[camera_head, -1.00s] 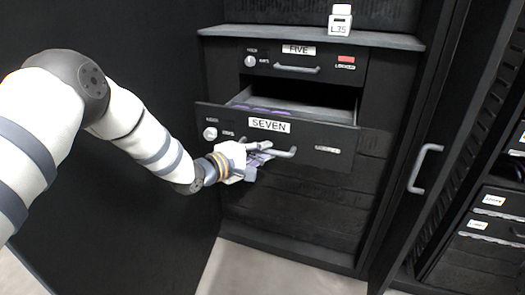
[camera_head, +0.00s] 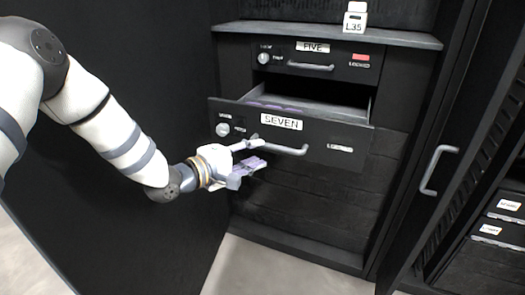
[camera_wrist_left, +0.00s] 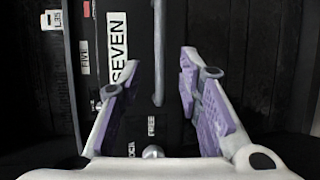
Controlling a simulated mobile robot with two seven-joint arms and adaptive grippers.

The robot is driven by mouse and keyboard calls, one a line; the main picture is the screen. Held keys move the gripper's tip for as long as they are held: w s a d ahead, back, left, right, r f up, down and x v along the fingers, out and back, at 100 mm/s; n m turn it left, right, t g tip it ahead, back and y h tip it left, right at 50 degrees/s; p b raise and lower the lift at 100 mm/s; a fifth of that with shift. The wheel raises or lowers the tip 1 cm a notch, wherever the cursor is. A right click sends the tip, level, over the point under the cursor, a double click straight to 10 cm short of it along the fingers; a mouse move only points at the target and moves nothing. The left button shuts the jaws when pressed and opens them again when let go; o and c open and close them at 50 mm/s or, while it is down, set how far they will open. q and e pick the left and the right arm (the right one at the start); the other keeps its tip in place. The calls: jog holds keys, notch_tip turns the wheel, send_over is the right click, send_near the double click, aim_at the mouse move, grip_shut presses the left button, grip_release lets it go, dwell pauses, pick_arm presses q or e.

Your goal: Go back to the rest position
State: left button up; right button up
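The drawer labelled SEVEN (camera_head: 315,138) stands pulled out in the cabinet, with its inside partly visible from above. Its grey bar handle (camera_head: 287,151) is on the front; it also shows in the left wrist view (camera_wrist_left: 158,50). My left gripper (camera_head: 263,154) is just in front of the drawer front, left of the handle. Its purple-padded fingers are spread wide in the left wrist view (camera_wrist_left: 160,78), with nothing held between them. The handle appears beyond the gap, apart from the pads. My right gripper is not in view.
The drawer labelled FIVE (camera_head: 315,58) above is shut, with a red LOCKED tag. A dark panel stands left, behind my arm. A tall door with a grey handle (camera_head: 436,168) is at right.

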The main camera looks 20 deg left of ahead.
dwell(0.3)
pick_arm(q)
jog(key=s+d+f+m+g+y+p, duration=0.3)
jog(key=s+f+m+g, duration=0.4)
jog(key=s+f, duration=1.4)
jog(key=s+a+f+m+g+y, duration=0.1)
jog(key=s+g, duration=0.4)
jog(key=s, duration=1)
jog(key=s+a+m+g+y, duration=0.1)
jog(key=s+m+g, duration=0.4)
jog(key=s, duration=1.1)
jog(key=shift+a+f+m+y, duration=0.3)
jog(key=shift+f+y, duration=0.05)
jog(key=shift+y, duration=0.55)
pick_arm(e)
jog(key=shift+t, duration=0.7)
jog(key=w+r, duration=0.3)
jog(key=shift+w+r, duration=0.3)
